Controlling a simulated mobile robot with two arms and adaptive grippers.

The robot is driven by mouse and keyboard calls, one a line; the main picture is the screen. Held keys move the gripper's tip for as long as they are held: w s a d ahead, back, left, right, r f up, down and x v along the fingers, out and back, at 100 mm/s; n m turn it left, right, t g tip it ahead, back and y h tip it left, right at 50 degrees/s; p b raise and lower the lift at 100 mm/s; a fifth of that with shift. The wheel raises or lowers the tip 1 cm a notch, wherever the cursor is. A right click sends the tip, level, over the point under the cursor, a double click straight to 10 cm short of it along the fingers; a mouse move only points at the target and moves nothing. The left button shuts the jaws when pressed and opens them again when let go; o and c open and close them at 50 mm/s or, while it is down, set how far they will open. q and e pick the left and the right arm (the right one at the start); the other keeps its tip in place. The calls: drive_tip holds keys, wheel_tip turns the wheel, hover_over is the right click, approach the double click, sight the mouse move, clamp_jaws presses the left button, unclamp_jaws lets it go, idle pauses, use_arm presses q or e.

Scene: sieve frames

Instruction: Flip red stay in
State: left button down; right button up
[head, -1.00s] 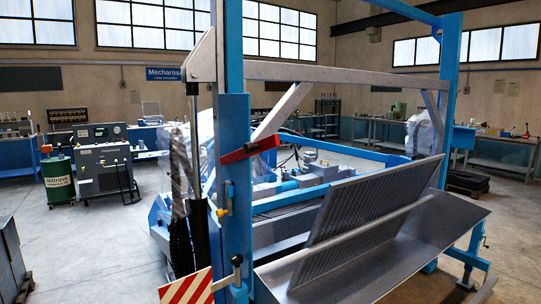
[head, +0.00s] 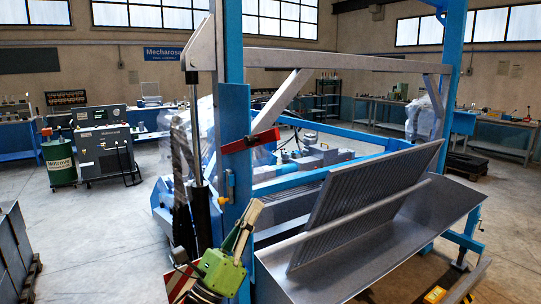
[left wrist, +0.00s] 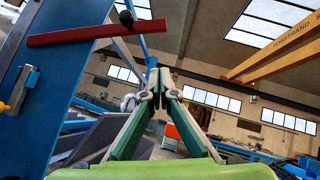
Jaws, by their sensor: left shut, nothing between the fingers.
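The red stay (head: 250,141) is a short flat bar lying across the blue post (head: 235,115), slightly tilted, its right end sticking out past the post. It shows large at upper left in the left wrist view (left wrist: 97,33), with a dark round knob above it. My left gripper (head: 255,206), with a green body, is in front of the post, below the stay and apart from it. In the left wrist view its fingers (left wrist: 160,78) meet at the tips, empty, right of and below the stay. My right gripper is not in view.
A grey slanted sieve screen (head: 370,200) and metal trough (head: 420,228) stand right of the post. A black cylinder (head: 199,215) stands close at its left. An orange-handled latch (head: 229,186) sits on the post below the stay. Open floor (head: 110,240) lies at left.

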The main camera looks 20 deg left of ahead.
use_arm(q)
drive_tip(key=s+a+r+p+x, duration=0.1)
drive_tip(key=p+x, duration=0.6)
drive_tip(key=x, duration=0.5)
drive_tip(key=shift+w+a+r, duration=0.25)
drive_tip(key=shift+a+r, duration=0.05)
drive_tip(key=shift+r, duration=0.3)
drive_tip(key=shift+w, duration=0.1)
